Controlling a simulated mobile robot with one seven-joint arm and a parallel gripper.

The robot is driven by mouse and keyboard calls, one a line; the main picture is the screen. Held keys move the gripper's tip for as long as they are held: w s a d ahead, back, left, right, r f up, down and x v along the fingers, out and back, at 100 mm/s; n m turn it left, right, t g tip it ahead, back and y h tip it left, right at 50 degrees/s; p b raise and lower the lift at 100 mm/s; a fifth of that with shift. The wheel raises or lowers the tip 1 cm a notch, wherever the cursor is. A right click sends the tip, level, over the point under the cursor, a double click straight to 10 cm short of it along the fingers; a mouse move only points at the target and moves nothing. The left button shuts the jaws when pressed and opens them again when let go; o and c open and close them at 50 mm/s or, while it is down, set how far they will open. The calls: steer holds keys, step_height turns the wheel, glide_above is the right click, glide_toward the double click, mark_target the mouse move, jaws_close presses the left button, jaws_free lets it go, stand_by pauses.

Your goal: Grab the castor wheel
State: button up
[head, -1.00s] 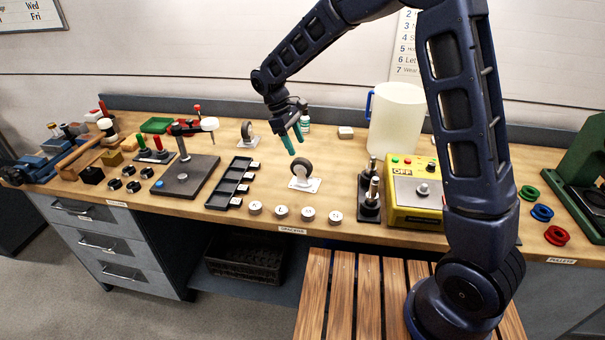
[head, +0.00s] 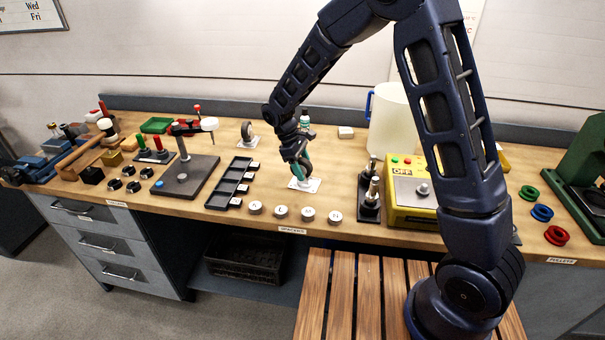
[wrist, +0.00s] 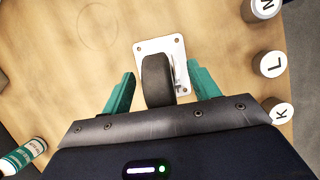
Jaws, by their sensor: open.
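A castor wheel (wrist: 157,80) with a black tyre and a white square mounting plate lies on the bench. In the wrist view it sits between the two teal fingers of my gripper (wrist: 160,92), which are open with a gap on each side. In the head view my gripper (head: 302,170) is down over this castor, hiding most of its wheel; the white plate (head: 304,185) shows below the fingers. A second castor wheel (head: 247,133) stands further back and to the left, clear of my gripper.
Several lettered round knobs (head: 281,212) line the front edge. A black compartment tray (head: 229,184) is to the left. A black stand with metal posts (head: 369,200) and a yellow control box (head: 408,200) are to the right. A small bottle (wrist: 22,155) stands behind.

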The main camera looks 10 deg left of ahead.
steer(key=shift+d+f, duration=0.3)
steer(key=shift+f, duration=0.35)
steer(key=shift+c, duration=0.4)
steer(key=c, duration=1.2)
